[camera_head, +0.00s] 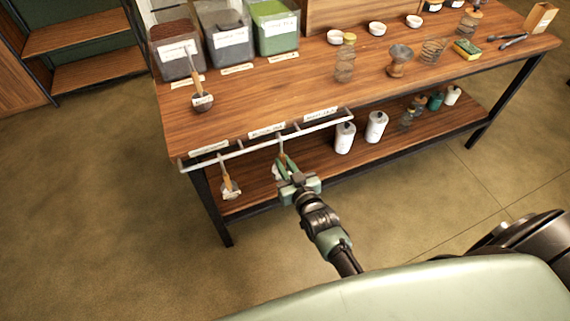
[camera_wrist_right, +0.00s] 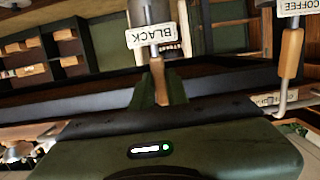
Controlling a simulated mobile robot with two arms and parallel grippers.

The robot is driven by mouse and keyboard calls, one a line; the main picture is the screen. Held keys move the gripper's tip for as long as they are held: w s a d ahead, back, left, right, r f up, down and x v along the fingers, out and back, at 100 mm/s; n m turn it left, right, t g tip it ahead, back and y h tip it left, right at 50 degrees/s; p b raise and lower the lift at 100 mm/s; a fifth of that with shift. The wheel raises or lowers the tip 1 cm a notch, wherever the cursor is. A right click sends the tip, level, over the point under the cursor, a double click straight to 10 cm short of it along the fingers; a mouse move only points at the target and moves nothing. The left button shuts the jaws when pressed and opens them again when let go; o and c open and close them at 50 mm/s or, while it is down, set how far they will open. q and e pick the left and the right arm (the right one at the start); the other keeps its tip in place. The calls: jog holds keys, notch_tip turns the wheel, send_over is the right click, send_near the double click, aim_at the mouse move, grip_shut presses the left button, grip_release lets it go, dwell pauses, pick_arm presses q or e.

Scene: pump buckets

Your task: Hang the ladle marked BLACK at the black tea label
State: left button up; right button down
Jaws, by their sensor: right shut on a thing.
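My right gripper (camera_head: 284,171) is shut on the wooden handle of a ladle, just below the front rail (camera_head: 240,152). In the wrist view the held ladle (camera_wrist_right: 157,78) has a tag reading BLACK (camera_wrist_right: 151,36) and a metal bowl at the top edge. The middle rail label (camera_head: 267,130) is right above the gripper; its print is too small to read surely. Whether the ladle touches the rail or its hook cannot be told. My left gripper is not in view.
A ladle tagged COFFEE (camera_wrist_right: 293,8) hangs to the left on the rail (camera_head: 230,184). Another ladle (camera_head: 203,100) lies on the tabletop (camera_head: 240,100). Labelled bins (camera_head: 228,45) stand behind it. White bottles (camera_head: 345,137) stand on the lower shelf, right of the gripper.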

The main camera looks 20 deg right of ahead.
jog(key=shift+f, duration=0.2)
jog(key=c, duration=1.3)
grip_release()
